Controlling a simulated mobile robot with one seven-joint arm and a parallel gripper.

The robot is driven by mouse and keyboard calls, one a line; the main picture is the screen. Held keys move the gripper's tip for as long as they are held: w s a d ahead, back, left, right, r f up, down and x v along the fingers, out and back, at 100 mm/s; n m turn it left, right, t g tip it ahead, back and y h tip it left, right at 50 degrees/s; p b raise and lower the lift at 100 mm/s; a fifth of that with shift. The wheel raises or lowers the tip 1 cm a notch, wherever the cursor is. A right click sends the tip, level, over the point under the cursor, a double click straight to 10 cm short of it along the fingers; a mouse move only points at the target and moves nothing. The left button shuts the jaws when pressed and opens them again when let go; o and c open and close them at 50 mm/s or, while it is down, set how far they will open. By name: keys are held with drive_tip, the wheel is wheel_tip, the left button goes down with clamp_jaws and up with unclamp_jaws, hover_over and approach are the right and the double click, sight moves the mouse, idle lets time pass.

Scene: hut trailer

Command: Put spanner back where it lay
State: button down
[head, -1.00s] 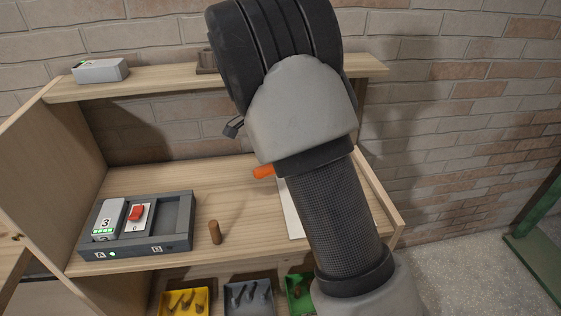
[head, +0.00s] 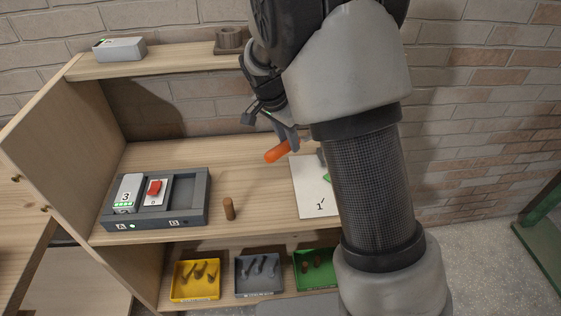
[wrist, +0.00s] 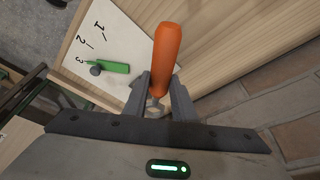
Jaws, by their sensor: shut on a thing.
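My gripper (head: 291,138) is shut on an orange-handled tool (head: 277,152) above the middle shelf. In the wrist view the orange handle (wrist: 166,52) sticks out past the fingers, with a short bit of metal between them. The tool's other end is hidden, so I cannot tell whether it is the spanner. Below lies a white board (head: 309,198) marked 1, 2, 3. In the wrist view a green piece (wrist: 108,66) with a grey round knob lies on the board (wrist: 125,38) beside the 3. My arm hides the board's right part in the head view.
A dark tray (head: 195,214) holds a module marked 3 and a red switch (head: 154,188). A brown peg (head: 229,208) stands beside it. Yellow (head: 195,293), grey (head: 258,288) and green (head: 316,281) bins sit below. A grey box (head: 119,49) is on the top shelf.

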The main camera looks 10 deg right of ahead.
drive_tip(key=s+a+n+t+y+p, duration=0.25)
drive_tip(key=s+a+n, duration=0.4)
drive_tip(key=n, duration=0.35)
drive_tip(key=shift+n+g, duration=0.3)
drive_tip(key=shift+g, duration=0.15)
drive_tip(key=f, duration=0.2)
drive_tip(key=a+f+b, duration=0.1)
drive_tip(key=f, duration=0.2)
drive_tip(key=shift+a+f+b, duration=0.1)
drive_tip(key=shift+a+b, duration=0.05)
drive_tip(key=shift+b, duration=0.15)
drive_tip(key=shift+w+f+b, duration=0.1)
drive_tip(key=shift+f+b, duration=0.2)
drive_tip(key=shift+f, duration=1.8)
drive_tip(key=shift+f, duration=0.2)
drive_tip(key=c, duration=1.5)
unclamp_jaws()
drive_tip(key=shift+o, duration=0.2)
